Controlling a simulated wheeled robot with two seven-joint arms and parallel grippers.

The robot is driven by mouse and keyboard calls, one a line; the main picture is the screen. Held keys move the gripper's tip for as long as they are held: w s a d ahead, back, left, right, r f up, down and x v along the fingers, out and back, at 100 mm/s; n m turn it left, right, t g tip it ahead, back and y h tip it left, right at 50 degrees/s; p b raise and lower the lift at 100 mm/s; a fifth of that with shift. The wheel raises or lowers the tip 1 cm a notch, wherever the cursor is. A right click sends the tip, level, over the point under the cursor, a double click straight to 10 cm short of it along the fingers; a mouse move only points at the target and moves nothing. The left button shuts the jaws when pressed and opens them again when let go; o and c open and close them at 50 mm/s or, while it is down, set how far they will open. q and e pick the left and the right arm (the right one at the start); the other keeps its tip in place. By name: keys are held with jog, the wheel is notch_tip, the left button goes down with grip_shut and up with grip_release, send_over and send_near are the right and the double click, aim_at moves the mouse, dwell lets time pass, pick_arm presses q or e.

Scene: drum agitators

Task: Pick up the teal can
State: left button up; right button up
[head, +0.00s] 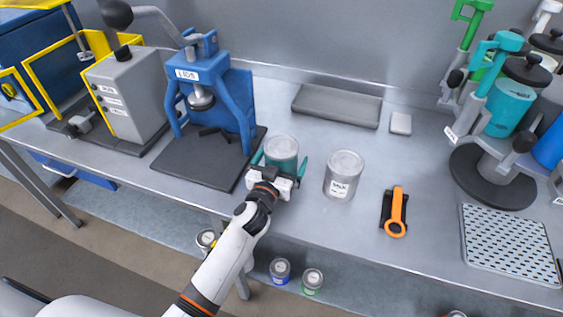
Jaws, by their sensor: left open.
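The teal can (283,157) stands upright on the grey metal bench, with a pale metal lid and a teal side. My left gripper (279,168) is at the can from the front, its two teal fingers apart, one on each side of the can. The gripper is open; whether a finger touches the can I cannot tell. The lower front of the can is hidden behind the gripper body. My right gripper is not in view.
A silver labelled can (343,175) stands close to the right. A blue lid press (215,95) on a dark base (180,165) is at left. An orange-handled tool (396,212), perforated tray (508,243) and dispenser carousel (495,175) are further right. A grey slab (337,106) lies behind.

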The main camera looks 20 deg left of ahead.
pick_arm(q)
jog(key=shift+s, duration=0.1)
jog(key=shift+c, duration=0.2)
jog(key=c, duration=1.2)
jog(key=shift+r, duration=0.1)
jog(key=shift+c, duration=0.4)
jog(key=shift+r, duration=0.15)
